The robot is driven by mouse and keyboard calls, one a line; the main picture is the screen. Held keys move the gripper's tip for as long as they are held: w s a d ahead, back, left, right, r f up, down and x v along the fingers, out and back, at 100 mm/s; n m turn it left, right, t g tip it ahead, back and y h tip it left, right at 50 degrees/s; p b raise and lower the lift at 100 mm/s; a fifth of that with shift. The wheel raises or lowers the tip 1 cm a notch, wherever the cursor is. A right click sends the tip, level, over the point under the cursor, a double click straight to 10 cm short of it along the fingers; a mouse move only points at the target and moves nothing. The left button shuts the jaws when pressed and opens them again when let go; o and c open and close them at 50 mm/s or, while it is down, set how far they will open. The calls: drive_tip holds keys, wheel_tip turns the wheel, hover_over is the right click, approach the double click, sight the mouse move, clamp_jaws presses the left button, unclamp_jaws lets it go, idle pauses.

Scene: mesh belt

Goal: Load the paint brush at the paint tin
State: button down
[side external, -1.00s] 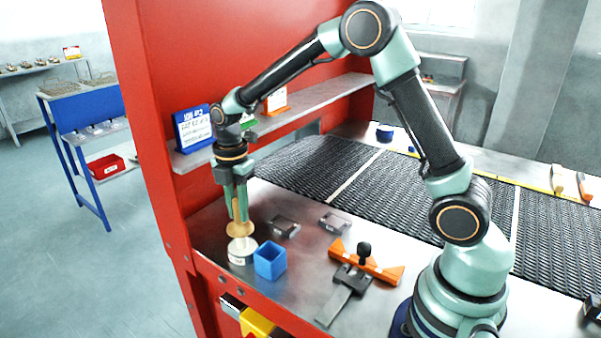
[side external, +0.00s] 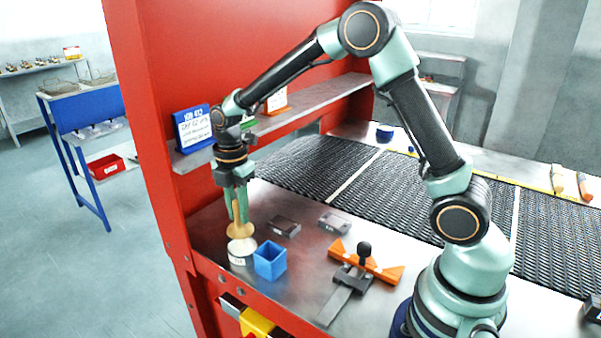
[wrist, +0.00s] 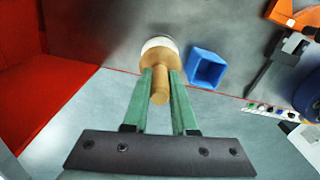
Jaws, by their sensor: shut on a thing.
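The paint brush (side external: 241,228) has a tan wooden handle and points downward in my gripper (side external: 238,213). My gripper is shut on its handle; in the wrist view the green fingers (wrist: 160,80) hold the brush (wrist: 159,88) on both sides. The paint tin (side external: 241,257) is a small white round tin on the metal table, directly below the brush. The brush's lower end is at the tin's top, and its tip is hidden. In the wrist view the tin (wrist: 160,42) shows only as a pale rim beyond the brush.
A blue open box (side external: 270,262) stands close to the right of the tin. Grey blocks (side external: 285,226) lie behind it. An orange fixture with a black knob (side external: 365,262) is further right. A red wall panel (side external: 150,130) and a shelf (side external: 290,118) stand behind my gripper.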

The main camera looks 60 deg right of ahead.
sight(246, 230)
drive_tip(key=shift+f, duration=0.1)
idle(0.3)
drive_tip(key=shift+r, duration=3.55)
drive_tip(key=shift+s, duration=0.1)
drive_tip(key=s+d+r+m, duration=0.1)
drive_tip(key=s+d+m, duration=0.1)
drive_tip(key=s+m, duration=0.9)
drive_tip(key=m, duration=0.8)
drive_tip(key=shift+s+d+m, duration=0.2)
drive_tip(key=shift+s+m, duration=0.1)
drive_tip(key=shift+m, duration=0.1)
